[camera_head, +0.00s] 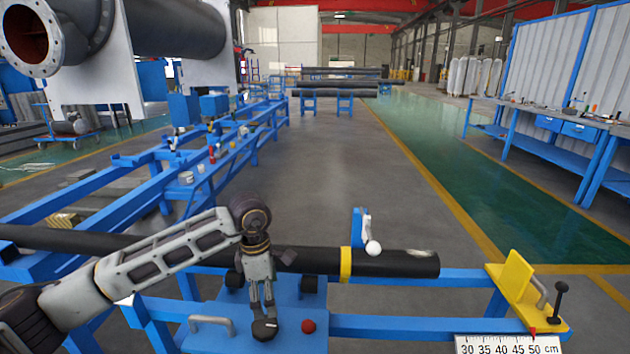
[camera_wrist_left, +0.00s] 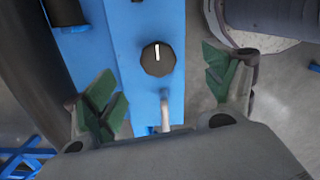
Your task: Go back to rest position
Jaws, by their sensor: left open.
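My left gripper (camera_head: 263,305) points down over the blue fixture plate (camera_head: 215,315) in the head view. Its fingers are open and nothing shows between the tips. A black knob (camera_head: 265,329) with a white mark is just below the fingertips. In the left wrist view the knob (camera_wrist_left: 157,59) lies ahead, between the spread green-padded fingers of the gripper (camera_wrist_left: 163,88). Whether the fingers touch it I cannot tell. My right gripper is not in view.
A black pipe (camera_head: 395,263) with a yellow band lies across the blue frame behind the gripper. A red button (camera_head: 308,326) and a grey handle (camera_head: 211,321) sit on the plate. A yellow stop (camera_head: 513,278) and ruler (camera_head: 508,345) are at right. Clear floor lies beyond.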

